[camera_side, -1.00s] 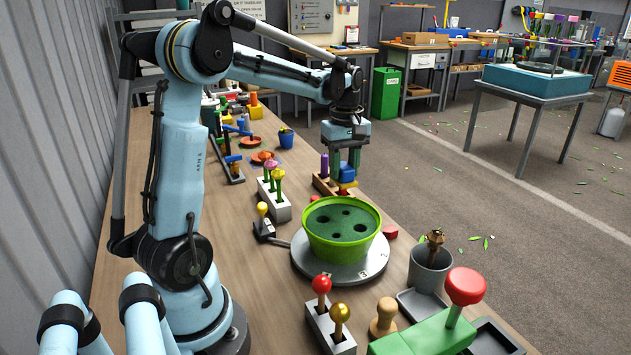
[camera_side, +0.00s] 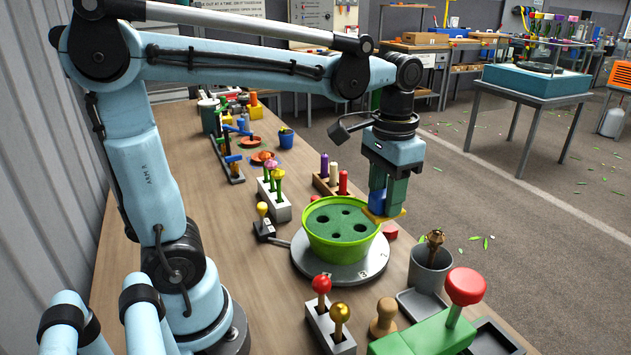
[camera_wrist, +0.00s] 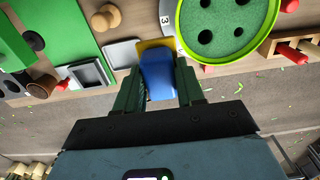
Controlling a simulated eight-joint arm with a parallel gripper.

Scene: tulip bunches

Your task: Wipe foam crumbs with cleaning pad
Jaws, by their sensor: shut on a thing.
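My gripper (camera_side: 386,196) is shut on the blue handle of the cleaning pad, whose yellow base (camera_side: 392,216) shows below the fingers. In the wrist view the blue handle (camera_wrist: 158,75) sits between the fingers and the yellow edge (camera_wrist: 152,44) shows beyond it. The pad is at the right side of the green pot (camera_side: 318,247), near its rim. I cannot tell whether it touches anything. The pot holds green foam (camera_side: 340,224) with several dark holes and stands on a grey turntable (camera_side: 302,262). I cannot make out foam crumbs.
A grey cup (camera_side: 428,272) and a tray stand right of the turntable. A two-handled holder (camera_side: 322,325), a wooden knob (camera_side: 384,316) and a green block with a red knob (camera_side: 466,286) are in front. A wooden rack (camera_side: 325,186) with coloured pegs stands behind the pot.

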